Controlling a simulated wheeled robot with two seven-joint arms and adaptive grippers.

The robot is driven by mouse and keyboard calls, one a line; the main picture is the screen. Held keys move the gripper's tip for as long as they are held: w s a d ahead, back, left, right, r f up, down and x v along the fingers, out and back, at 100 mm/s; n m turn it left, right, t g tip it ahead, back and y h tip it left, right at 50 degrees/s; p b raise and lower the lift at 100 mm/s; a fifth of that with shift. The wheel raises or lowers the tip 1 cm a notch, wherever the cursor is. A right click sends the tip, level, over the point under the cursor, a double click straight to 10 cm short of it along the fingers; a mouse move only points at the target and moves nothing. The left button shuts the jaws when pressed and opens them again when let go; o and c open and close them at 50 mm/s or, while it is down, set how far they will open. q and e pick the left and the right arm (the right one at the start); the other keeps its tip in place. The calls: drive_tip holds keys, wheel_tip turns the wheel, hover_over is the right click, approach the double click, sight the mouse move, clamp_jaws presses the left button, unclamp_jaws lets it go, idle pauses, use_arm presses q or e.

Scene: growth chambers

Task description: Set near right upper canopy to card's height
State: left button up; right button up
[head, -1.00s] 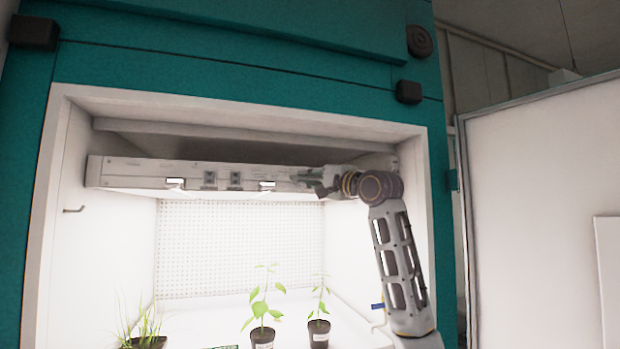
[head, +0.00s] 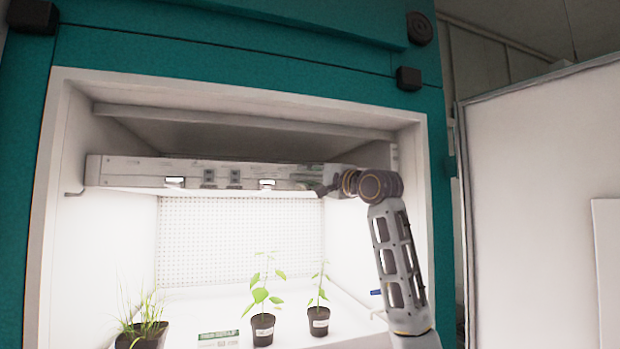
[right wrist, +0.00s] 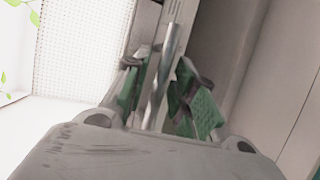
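The upper canopy (head: 135,172) is a wide white light bar with a lit underside, across the upper part of the chamber. Two small bright latches and dark sockets show on its front. My right gripper (head: 326,188) is at the right end of its front. A green and white card (head: 219,338) is low in the chamber, between the pots. My left gripper is out of view.
Two leafy potted plants (head: 262,328) (head: 318,322) and a grassy pot (head: 150,335) stand on the chamber floor below the canopy. A small hook (head: 73,193) is on the left wall. An open white door (head: 540,200) is at right.

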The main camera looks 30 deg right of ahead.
drive_tip(key=shift+s, duration=0.1)
idle(0.3)
drive_tip(key=v, duration=1.2)
idle(0.6)
